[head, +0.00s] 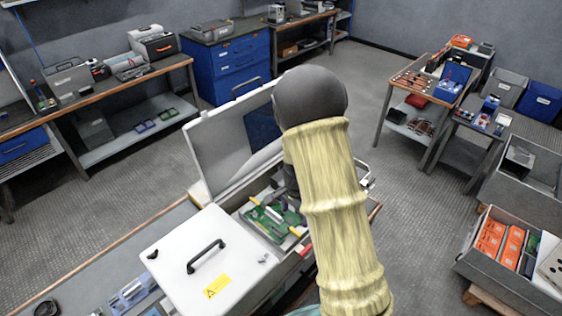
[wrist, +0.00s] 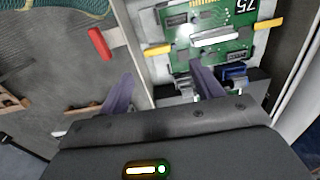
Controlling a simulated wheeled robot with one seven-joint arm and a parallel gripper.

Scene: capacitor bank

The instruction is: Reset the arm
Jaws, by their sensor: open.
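My arm, in a yellow ribbed sleeve with a dark rounded joint, reaches over the workbench in the head view and hides my gripper there. Beyond the fingers is an open case (head: 240,160) holding a green circuit board (wrist: 215,35), which also shows in the head view (head: 268,222). The board has a white bar and yellow tabs at its sides. The fingers appear apart from the board.
A white panel with a black handle (head: 207,256) lies beside the open case. A red piece (wrist: 100,43) stands at the case's edge. A blue cabinet (head: 228,65), side benches (head: 120,85) and a grey bin of orange parts (head: 510,285) stand around. The carpeted floor between is clear.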

